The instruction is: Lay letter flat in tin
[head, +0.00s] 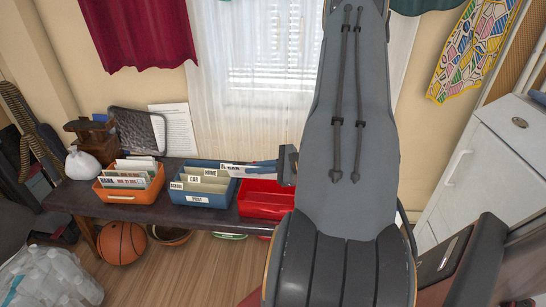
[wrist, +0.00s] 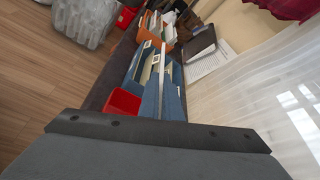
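A long white letter (head: 245,170) with blue and dark print is held nearly level, above the right part of the blue box. In the wrist view the letter (wrist: 163,80) shows almost edge-on, running out from my gripper. The red tin (wrist: 122,103) also shows in the wrist view.
The blue box (head: 203,199) with labelled dividers stands left of the red tin. An orange box (head: 130,194) with envelopes is further left on the dark bench (head: 75,193). White curtains (head: 235,120) hang behind. A basketball (head: 122,243) lies on the floor.

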